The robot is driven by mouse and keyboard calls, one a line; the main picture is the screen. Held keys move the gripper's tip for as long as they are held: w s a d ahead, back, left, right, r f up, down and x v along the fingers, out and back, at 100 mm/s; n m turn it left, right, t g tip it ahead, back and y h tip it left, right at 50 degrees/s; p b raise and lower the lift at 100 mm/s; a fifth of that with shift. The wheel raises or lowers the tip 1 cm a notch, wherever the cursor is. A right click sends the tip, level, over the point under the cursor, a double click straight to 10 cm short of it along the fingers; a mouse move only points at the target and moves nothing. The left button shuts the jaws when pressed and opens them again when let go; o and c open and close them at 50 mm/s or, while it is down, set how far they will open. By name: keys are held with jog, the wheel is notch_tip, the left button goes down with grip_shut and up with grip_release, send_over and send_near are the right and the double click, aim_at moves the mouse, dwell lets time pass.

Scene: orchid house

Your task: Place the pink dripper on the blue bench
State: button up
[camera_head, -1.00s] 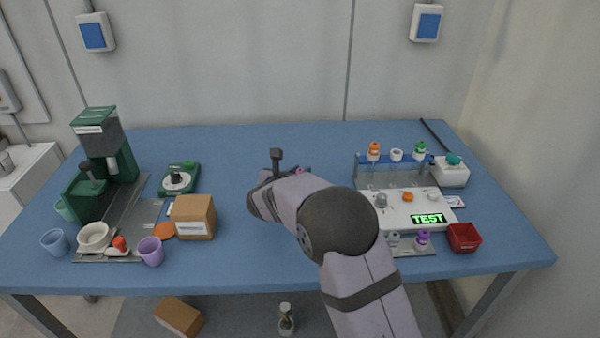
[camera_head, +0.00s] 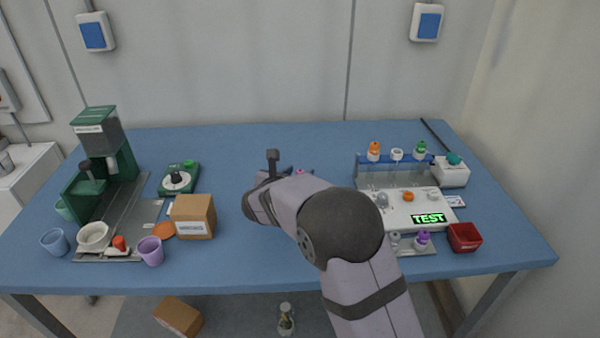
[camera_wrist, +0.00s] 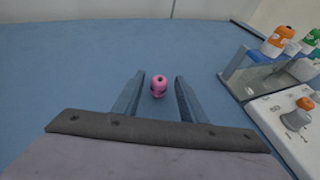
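The pink dripper (camera_wrist: 159,86) is on the blue bench (camera_wrist: 85,60) in the wrist view, between and a little beyond my fingers' middle line. Gaps of blue show on both sides of it. My gripper (camera_wrist: 160,76) is open, its two fingers apart and not touching the dripper. In the head view only a small pink part of the dripper (camera_head: 299,171) shows behind my arm. My fingertips are hidden there. The blue bench (camera_head: 240,150) spans the head view.
A rack (camera_head: 392,178) with several small bottles and a white device with a TEST display (camera_head: 405,207) stand right of my gripper. A red box (camera_head: 464,237) is at the front right. A cardboard box (camera_head: 193,217) and a green machine (camera_head: 105,160) stand left. The back middle is clear.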

jog(key=v, duration=1)
